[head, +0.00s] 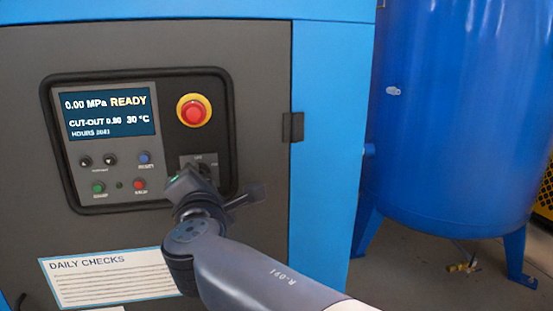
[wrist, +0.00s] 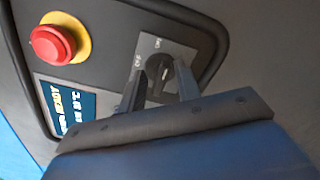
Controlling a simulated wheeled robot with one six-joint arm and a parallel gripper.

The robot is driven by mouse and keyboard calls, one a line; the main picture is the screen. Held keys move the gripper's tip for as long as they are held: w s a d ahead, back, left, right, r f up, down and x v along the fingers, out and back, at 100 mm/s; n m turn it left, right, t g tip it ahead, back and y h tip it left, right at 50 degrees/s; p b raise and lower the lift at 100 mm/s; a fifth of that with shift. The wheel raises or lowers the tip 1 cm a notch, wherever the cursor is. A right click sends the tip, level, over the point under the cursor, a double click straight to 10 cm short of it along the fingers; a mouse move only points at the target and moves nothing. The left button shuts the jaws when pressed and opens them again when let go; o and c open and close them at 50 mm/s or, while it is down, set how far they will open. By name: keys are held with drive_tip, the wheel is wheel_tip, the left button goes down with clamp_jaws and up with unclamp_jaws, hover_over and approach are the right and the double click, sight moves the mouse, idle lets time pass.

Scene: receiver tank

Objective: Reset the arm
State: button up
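My gripper (wrist: 160,84) is in front of the rotary switch (wrist: 158,68) on the dark control panel. Its two fingers are apart, with the black switch knob showing between them in the wrist view. I cannot tell whether a finger touches the knob. In the head view my gripper (head: 196,178) partly covers the switch plate (head: 206,160), at the panel's lower right. My arm reaches in from the bottom right.
The panel has a red emergency button on a yellow ring (head: 194,112), a screen reading 0.00 MPa READY (head: 110,115), and several small buttons. A hinge (head: 293,127) sits at the door's right edge. A blue tank (head: 455,120) stands to the right.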

drive_tip(key=n+p, duration=0.1)
drive_tip(key=p, duration=0.1)
drive_tip(key=n+p, duration=0.2)
drive_tip(key=shift+r, duration=0.3)
drive_tip(key=shift+f+n+p, duration=0.1)
drive_tip(key=shift+n+p, duration=0.5)
drive_tip(key=shift+p, duration=0.15)
drive_tip(key=shift+f, duration=0.1)
